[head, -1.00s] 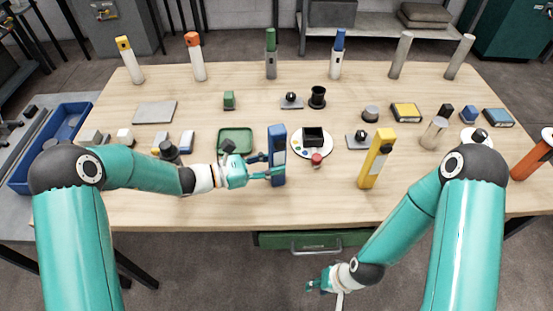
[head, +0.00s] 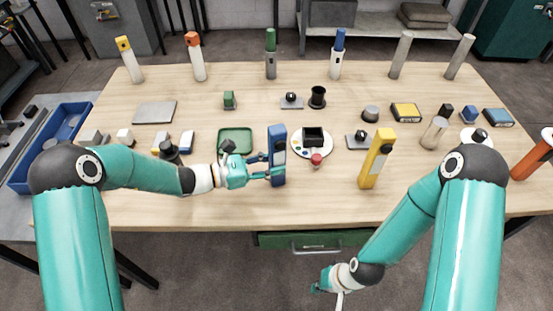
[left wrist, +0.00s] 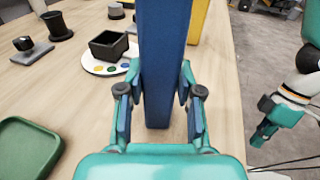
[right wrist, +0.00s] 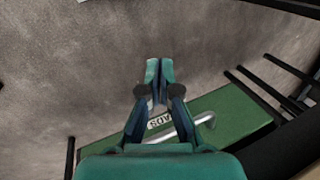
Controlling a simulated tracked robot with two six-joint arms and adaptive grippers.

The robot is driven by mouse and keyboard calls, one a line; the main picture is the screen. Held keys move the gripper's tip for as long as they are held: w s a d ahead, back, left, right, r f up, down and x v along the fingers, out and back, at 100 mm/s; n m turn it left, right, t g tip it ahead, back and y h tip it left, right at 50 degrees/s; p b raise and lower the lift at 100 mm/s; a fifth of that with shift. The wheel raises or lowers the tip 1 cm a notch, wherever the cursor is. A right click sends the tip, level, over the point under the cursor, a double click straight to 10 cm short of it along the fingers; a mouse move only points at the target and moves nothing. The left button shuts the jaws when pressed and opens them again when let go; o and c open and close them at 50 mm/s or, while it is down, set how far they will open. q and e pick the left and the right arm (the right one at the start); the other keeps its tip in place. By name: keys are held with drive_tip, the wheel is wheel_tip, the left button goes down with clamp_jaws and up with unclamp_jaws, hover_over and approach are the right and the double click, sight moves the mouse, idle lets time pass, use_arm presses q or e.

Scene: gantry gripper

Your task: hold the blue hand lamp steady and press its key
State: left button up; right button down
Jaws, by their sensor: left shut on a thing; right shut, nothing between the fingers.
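The blue hand lamp (head: 278,158) stands upright near the table's front edge, a tall block with a lighter patch on its upper face. My left gripper (head: 274,168) is shut on the lamp from the left, low on its body. In the left wrist view the blue lamp (left wrist: 165,60) rises between the two fingers (left wrist: 160,105). I cannot make out its key clearly. My right gripper (head: 322,288) is shut and empty, below and in front of the table edge. In the right wrist view its fingertips (right wrist: 159,72) meet over the floor.
A yellow block-shaped lamp (head: 377,160) stands to the right of the blue one. Between them are a white round palette (head: 300,148), a black box (head: 313,136) and a red-topped knob (head: 317,158). A green tray (head: 235,141) lies left. A green drawer (head: 300,240) hangs under the table.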

sight(280, 146)
drive_tip(key=shift+w, duration=0.1)
idle(0.5)
drive_tip(key=w+a+r+n+t+y, duration=0.25)
drive_tip(key=w+a+r, duration=0.2)
drive_tip(key=r, duration=0.45)
drive_tip(key=w+a+r+n+t+y, duration=0.1)
drive_tip(key=w+a+r+n+y, duration=0.35)
drive_tip(key=r, duration=0.45)
wheel_tip(280, 146, up, 15)
drive_tip(key=w+d+n+t+h, duration=0.1)
drive_tip(key=w+d+n+t, duration=0.1)
drive_tip(key=d+n+t, duration=0.1)
drive_tip(key=w+a, duration=0.2)
drive_tip(key=w, duration=0.6)
drive_tip(key=shift+w+a, duration=0.2)
drive_tip(key=shift+w, duration=0.2)
